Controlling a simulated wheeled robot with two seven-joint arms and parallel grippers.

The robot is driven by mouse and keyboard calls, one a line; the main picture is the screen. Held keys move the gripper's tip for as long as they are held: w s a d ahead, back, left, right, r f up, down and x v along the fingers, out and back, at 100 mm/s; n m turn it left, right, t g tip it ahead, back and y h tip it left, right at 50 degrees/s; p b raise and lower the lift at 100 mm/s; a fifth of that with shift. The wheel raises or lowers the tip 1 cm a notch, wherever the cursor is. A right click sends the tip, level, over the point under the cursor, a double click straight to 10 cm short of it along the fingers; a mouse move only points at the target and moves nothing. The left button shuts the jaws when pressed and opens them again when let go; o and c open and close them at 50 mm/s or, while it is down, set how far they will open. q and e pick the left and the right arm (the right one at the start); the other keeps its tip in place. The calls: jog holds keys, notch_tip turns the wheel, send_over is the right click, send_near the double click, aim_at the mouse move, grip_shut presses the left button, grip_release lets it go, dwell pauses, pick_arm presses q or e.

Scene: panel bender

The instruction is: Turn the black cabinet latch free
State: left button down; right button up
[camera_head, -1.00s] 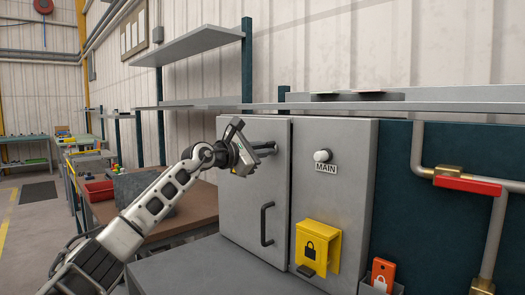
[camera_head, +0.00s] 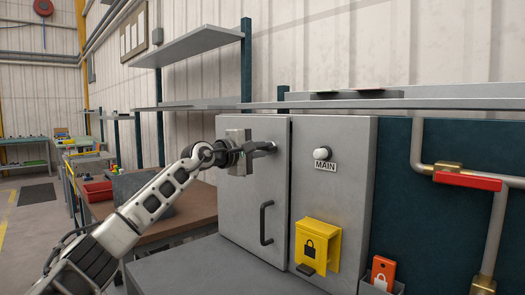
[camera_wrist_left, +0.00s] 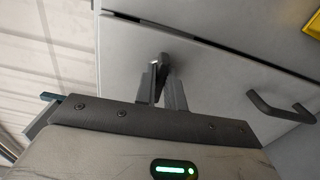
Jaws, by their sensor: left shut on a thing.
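The grey cabinet door (camera_head: 240,205) looks closed, with a black bar handle (camera_head: 266,223) low on its right side. The handle also shows in the wrist view (camera_wrist_left: 283,106). My left gripper (camera_head: 264,148) is at the upper part of the door, coming in from the left. In the wrist view its two fingers (camera_wrist_left: 163,84) are shut on the black latch (camera_wrist_left: 163,60), whose end shows between the tips. In the head view the fingers hide most of the latch. My right gripper is in neither view.
Right of the door are a white knob (camera_head: 321,154) marked MAIN, a yellow padlock box (camera_head: 318,245) and an orange lock tag (camera_head: 383,270). A red-handled pipe valve (camera_head: 467,182) is farther right. A shelf (camera_head: 430,105) runs above the cabinet. The grey bench top (camera_head: 205,268) below is clear.

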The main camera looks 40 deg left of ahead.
pick_arm(q)
jog(key=shift+m, duration=0.4)
jog(key=c, duration=1.5)
grip_release()
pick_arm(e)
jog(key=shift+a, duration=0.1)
pick_arm(q)
jog(key=shift+s, duration=0.1)
